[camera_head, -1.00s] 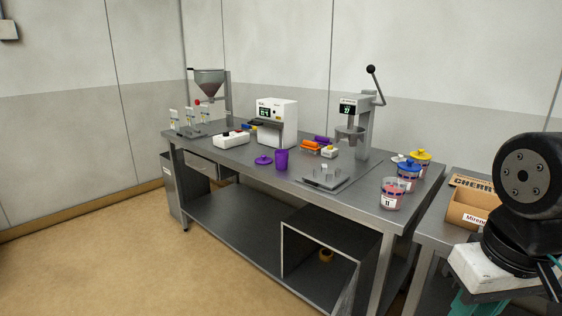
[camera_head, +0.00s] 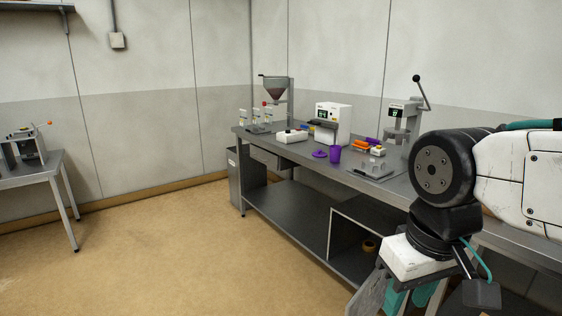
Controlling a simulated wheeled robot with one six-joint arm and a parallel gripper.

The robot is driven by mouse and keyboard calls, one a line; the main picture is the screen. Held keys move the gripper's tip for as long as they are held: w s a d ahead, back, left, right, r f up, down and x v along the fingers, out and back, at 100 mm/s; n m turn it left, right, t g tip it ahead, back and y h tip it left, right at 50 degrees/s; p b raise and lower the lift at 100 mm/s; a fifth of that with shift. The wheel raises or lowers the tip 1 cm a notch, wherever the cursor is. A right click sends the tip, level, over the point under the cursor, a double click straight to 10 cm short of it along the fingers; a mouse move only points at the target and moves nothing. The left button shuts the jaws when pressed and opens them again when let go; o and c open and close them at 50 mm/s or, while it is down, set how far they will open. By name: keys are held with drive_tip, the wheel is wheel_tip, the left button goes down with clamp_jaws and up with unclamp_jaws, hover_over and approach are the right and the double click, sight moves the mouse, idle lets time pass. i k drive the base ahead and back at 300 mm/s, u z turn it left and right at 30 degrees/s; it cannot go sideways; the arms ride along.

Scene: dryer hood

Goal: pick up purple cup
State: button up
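The purple cup (camera_head: 335,154) stands upright on the long grey metal table (camera_head: 290,154), near its front edge. A purple lid (camera_head: 320,154) lies on the table just left of the cup. My arm fills the right side of the view, well to the right of the cup and nearer the camera.
A white machine (camera_head: 333,122) stands behind the cup. A lever press (camera_head: 401,122) stands farther right. Open floor (camera_head: 180,240) lies in front; a small table (camera_head: 32,174) is at far left.

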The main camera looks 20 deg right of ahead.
sight(335, 150)
drive_tip(key=u, duration=0.85)
drive_tip(key=i, duration=2.1)
drive_tip(key=z, duration=0.75)
drive_tip(key=i, duration=0.85)
drive_tip(key=z, duration=1.35)
drive_tip(key=i, duration=0.55)
drive_tip(key=z, duration=0.45)
